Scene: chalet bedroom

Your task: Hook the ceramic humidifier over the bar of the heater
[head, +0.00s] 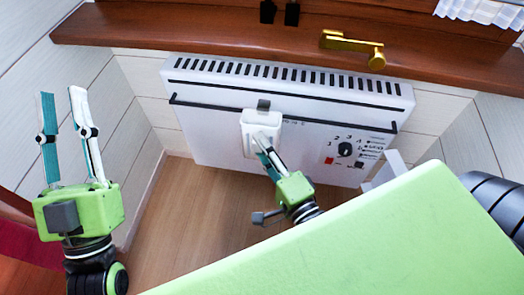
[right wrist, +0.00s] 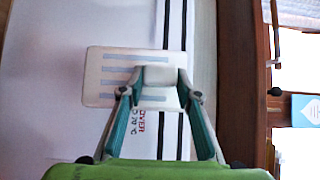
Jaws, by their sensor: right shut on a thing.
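The white heater (head: 212,138) stands against the wall in the head view, with a thin black bar (head: 215,106) across its upper front. The white ceramic humidifier (head: 258,121) is in front of the heater, with a dark hook at its top that overlaps the bar. I cannot tell whether the hook is over the bar. My right gripper (head: 265,143) is shut on the humidifier from below. In the right wrist view, the slotted humidifier (right wrist: 103,75) is beside the dark bar, with the gripper (right wrist: 158,88) at it. My left gripper (head: 61,95) is open and empty at the far left.
A wooden sill (head: 220,30) with a brass handle (head: 352,47) runs above the heater. The heater's control knob (head: 344,149) is right of the humidifier. The wooden floor (head: 185,215) in front is clear.

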